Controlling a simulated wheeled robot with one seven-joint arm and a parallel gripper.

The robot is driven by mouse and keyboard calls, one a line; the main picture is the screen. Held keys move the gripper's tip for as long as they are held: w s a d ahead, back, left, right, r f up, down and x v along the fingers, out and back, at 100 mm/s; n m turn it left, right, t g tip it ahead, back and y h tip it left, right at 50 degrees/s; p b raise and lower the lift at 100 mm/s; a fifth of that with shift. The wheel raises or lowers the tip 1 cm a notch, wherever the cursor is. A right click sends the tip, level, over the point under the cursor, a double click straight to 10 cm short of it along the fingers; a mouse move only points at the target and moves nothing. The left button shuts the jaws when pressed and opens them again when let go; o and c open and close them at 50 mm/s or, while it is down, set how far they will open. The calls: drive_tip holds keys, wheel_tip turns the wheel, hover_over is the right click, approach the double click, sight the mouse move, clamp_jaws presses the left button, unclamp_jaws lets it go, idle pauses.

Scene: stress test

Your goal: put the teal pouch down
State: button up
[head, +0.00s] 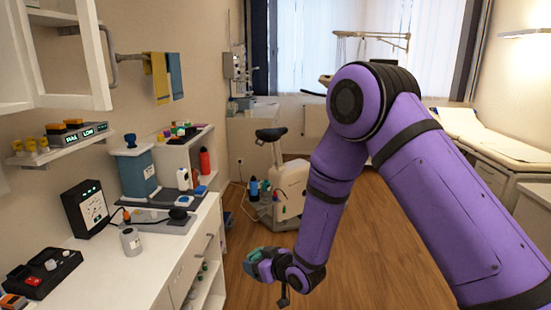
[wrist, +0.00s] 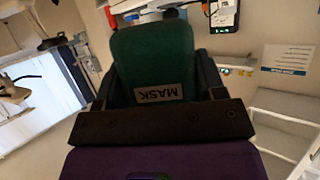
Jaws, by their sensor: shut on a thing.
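The teal pouch (wrist: 152,60) fills the middle of the wrist view, with a label on it that reads "MASK", upside down. My gripper (wrist: 155,85) is shut on it, with a dark finger on each side. In the head view the pouch (head: 255,256) shows small at the end of my purple arm. There my gripper (head: 262,264) is out over the wooden floor, to the right of the white counter and apart from it. The gripper partly hides the pouch in that view.
The white counter (head: 90,273) at the left holds a gauge box (head: 87,208), a grey-white jar (head: 131,241) and a dark control box (head: 40,272). Its front middle has bare room. An exercise bike (head: 290,185) stands on the floor behind my gripper.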

drive_tip(key=w+d+r+m+t+h, duration=0.1)
drive_tip(key=w+d+m+h, duration=0.15)
drive_tip(key=d, duration=0.95)
drive_tip(key=w+d+m+t+h, duration=0.2)
drive_tip(key=d+m+h, duration=0.2)
drive_tip(key=d, duration=0.7)
drive_tip(key=w+d+r+m+t+h, duration=0.1)
drive_tip(key=w+d+m+h, duration=0.15)
drive_tip(key=d, duration=0.95)
drive_tip(key=s+f, duration=0.6)
drive_tip(key=f, duration=0.1)
drive_tip(key=shift+s+d+h, duration=0.25)
drive_tip(key=shift+d+h, duration=0.05)
drive_tip(key=shift+h, duration=0.1)
drive_tip(key=shift+w+a, duration=0.1)
